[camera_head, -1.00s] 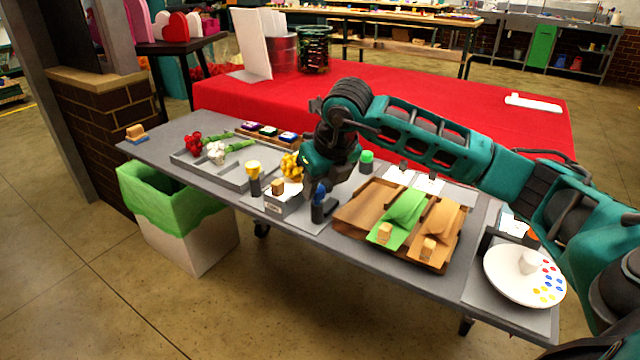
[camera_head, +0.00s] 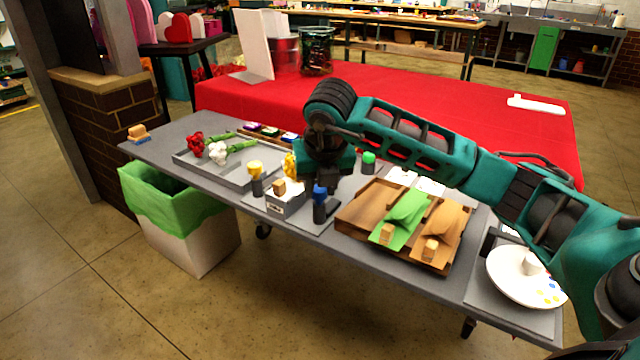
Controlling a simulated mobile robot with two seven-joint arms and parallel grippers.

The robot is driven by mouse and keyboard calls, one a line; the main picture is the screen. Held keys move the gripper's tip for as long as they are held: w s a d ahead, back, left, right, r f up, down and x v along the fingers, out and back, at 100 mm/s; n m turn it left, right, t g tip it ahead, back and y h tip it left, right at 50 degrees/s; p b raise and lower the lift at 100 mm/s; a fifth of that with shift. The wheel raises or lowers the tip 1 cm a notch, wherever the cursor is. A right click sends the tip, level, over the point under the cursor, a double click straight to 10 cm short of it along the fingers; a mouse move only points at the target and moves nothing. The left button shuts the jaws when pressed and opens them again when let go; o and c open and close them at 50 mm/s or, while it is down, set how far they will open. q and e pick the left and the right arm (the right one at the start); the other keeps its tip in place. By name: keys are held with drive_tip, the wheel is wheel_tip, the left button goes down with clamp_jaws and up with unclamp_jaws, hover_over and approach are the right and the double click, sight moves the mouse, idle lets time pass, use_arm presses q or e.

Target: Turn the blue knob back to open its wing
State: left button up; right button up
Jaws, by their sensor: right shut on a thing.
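The blue knob (camera_head: 319,191) stands on a dark post at the front of the table, right of a small white box. My right gripper (camera_head: 321,184) reaches down from above and is shut on the blue knob; its fingers are small and partly hidden by the wrist. A yellow knob (camera_head: 255,167) on a dark post stands left of the box, and a green knob (camera_head: 368,157) stands behind to the right. Which part is the blue knob's wing, and how far it is open, I cannot tell. My left gripper is not in view.
The white box (camera_head: 284,207) has a wooden block on it. Yellow flowers beside my gripper are partly hidden. A grey tray (camera_head: 236,181) holds red and white flowers. A wooden tray (camera_head: 358,207) with green and brown wrappers stands close on the right.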

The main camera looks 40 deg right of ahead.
drive_tip(key=o, duration=1)
drive_tip(key=shift+o, duration=0.2)
use_arm(q)
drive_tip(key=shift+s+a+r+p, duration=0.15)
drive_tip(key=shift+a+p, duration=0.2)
drive_tip(key=shift+p, duration=0.3)
use_arm(e)
drive_tip(key=v, duration=1.3)
drive_tip(key=shift+f, duration=0.1)
